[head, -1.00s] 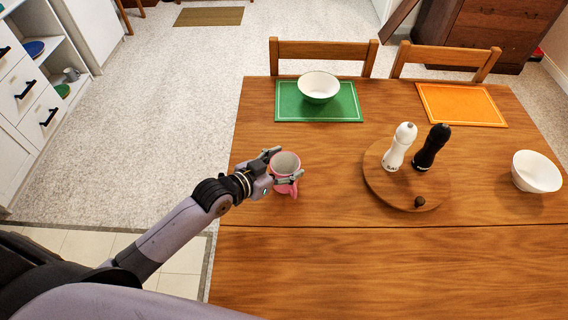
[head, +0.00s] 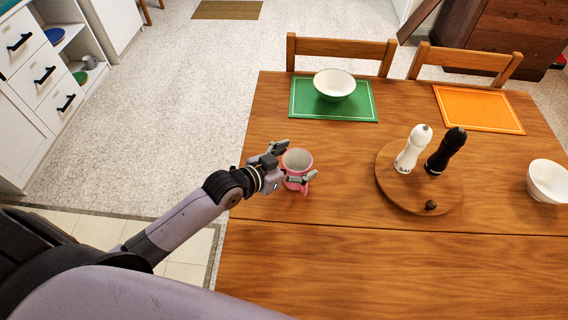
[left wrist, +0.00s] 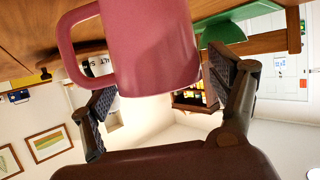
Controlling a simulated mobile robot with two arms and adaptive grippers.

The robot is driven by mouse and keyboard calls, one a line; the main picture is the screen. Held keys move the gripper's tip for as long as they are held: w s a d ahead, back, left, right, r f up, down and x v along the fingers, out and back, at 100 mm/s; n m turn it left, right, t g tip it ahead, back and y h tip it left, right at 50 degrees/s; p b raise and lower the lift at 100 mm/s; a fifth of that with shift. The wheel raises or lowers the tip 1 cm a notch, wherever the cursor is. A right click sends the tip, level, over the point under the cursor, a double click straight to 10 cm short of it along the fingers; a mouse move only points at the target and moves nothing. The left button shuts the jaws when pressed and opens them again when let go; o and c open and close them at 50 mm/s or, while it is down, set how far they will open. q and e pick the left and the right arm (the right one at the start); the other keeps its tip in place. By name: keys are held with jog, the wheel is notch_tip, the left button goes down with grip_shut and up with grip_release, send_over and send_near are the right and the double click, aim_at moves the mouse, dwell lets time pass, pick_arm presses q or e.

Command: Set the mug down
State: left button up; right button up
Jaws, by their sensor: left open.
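My left gripper (head: 287,164) is open, with one finger on the far side of the mug and one on the near side. In the left wrist view, the mug (left wrist: 150,50) is large and upside down, with its handle at the left. The open fingers (left wrist: 165,85) are spread on both sides of it. Whether they touch it I cannot tell. My right gripper is not in view.
A round wooden board (head: 391,190) with a white mill (head: 412,150) and a black mill (head: 446,151) stands to the right. A bowl (head: 334,84) sits on a green placemat (head: 306,105) behind. Another bowl (head: 548,181) is far right. The front of the table is clear.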

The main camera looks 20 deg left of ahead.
pick_arm(q)
jog(key=v, duration=1.2)
